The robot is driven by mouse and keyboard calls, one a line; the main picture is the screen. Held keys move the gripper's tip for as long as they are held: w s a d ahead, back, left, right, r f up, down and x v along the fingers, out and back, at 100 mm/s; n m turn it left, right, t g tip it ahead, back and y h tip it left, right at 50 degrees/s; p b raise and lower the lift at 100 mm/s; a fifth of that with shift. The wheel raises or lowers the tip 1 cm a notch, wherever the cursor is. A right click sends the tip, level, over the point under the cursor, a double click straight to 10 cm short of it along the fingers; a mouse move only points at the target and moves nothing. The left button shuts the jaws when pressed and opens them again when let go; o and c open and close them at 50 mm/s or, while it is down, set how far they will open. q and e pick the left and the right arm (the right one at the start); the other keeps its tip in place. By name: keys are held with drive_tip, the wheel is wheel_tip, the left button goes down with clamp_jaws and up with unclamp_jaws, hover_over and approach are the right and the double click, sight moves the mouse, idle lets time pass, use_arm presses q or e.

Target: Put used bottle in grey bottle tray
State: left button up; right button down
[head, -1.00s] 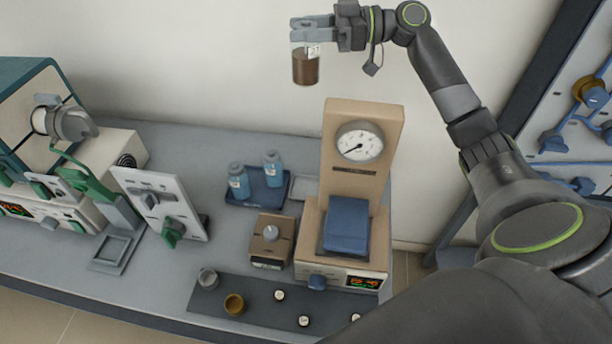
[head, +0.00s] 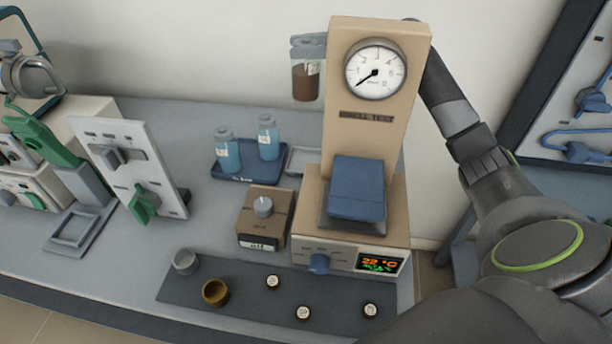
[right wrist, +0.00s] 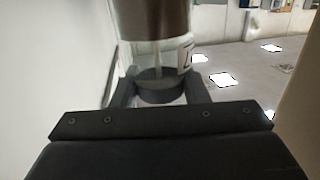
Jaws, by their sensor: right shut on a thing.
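The used bottle (head: 306,82), clear with brown contents and a white label, hangs in the air behind and left of the tan gauge column. It also shows in the right wrist view (right wrist: 153,25), where it fills the upper middle. My right gripper (head: 308,42) is shut on its top; the column hides part of the gripper and wrist. The fingers (right wrist: 158,92) close around the bottle's neck in the right wrist view. The grey bottle tray (head: 299,160) lies on the bench below, partly hidden by the tan device, and its visible part looks empty. My left gripper is not in view.
A blue tray (head: 236,177) with two blue bottles (head: 268,138) sits left of the grey tray. The tan gauge column (head: 379,130) stands close to the right. A brown box with a knob (head: 264,222) and a dark mat (head: 240,303) are nearer the front.

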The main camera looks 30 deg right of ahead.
sight(306, 89)
wheel_tip(306, 89, down, 9)
drive_tip(key=b, duration=0.8)
drive_tip(key=shift+f, duration=0.15)
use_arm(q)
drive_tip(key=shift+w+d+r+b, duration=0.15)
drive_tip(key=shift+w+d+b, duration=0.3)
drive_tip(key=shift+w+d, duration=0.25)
use_arm(e)
wheel_tip(306, 89, down, 10)
drive_tip(key=shift+f, duration=0.2)
drive_tip(key=c, duration=1.3)
unclamp_jaws()
drive_tip(key=shift+f, duration=0.15)
drive_tip(key=o, duration=0.5)
drive_tip(key=shift+c, duration=0.2)
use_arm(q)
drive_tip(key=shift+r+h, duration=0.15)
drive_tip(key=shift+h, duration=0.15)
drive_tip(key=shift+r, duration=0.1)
